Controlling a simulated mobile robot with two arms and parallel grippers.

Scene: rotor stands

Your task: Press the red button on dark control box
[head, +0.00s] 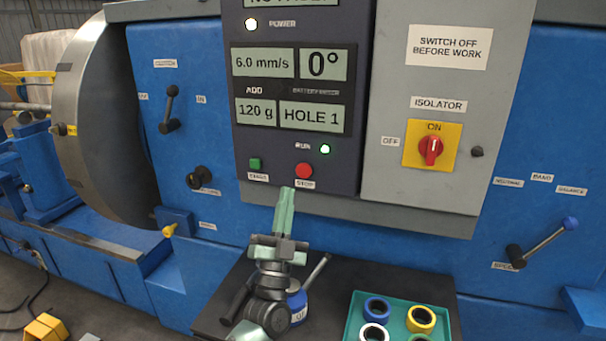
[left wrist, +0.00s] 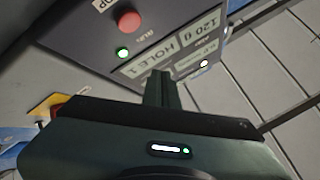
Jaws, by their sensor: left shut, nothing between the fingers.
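The dark control box (head: 225,160) hangs on the blue machine, with lit displays reading 6.0 mm/s, 0°, 120 g and HOLE 1. A green lamp above the red button is lit. My left gripper (head: 287,192) is shut and empty, its fingertips just below and left of the red button in the head view. In the left wrist view the red button (left wrist: 129,20) shows at the upper left, apart from the fingers (left wrist: 161,75). My right gripper is not in view.
A grey isolator panel with a red switch (head: 431,150) on a yellow plate, at ON, adjoins the box. Levers (head: 170,108) stick out left, and a blue-knobbed lever (head: 545,240) at right. A teal tray (head: 352,322) of coloured rings lies on the dark shelf below.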

